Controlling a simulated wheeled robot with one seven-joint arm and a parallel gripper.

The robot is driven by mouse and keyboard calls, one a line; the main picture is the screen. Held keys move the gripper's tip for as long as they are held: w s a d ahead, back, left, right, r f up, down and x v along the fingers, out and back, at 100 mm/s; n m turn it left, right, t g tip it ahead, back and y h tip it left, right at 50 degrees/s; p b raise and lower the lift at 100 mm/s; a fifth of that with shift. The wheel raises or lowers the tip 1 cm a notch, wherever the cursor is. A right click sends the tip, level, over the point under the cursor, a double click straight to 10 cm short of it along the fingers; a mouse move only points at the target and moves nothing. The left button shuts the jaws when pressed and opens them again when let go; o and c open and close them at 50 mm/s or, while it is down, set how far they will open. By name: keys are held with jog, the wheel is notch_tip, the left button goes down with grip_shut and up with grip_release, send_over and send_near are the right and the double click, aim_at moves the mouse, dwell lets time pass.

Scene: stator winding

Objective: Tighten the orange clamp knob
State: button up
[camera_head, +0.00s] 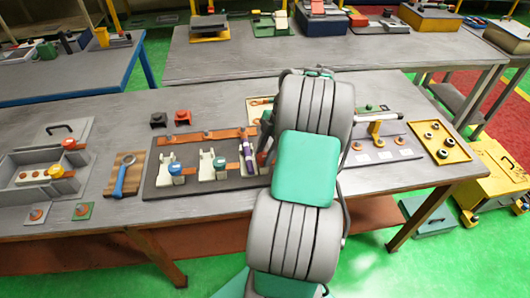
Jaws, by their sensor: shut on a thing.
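A dark fixture board (155,189) lies on the middle bench. It carries white clamps with a blue knob (175,168) and a teal knob (219,163), and a purple part (247,158) stands beside my arm. In the open grey fixture at the left are an orange-red knob (70,143) and a yellow-orange knob (55,171). I cannot tell which of these, if either, is the clamp knob. My grey and green arm covers the right end of the dark board. My gripper is hidden behind the arm, and so is anything it holds.
A blue-handled tool (121,180) lies on a wooden block at the left. A yellow tray (437,138) with several rings is at the bench's right end. A grey plate (397,151) with small orange parts lies right of my arm.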

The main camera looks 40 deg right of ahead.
grip_shut()
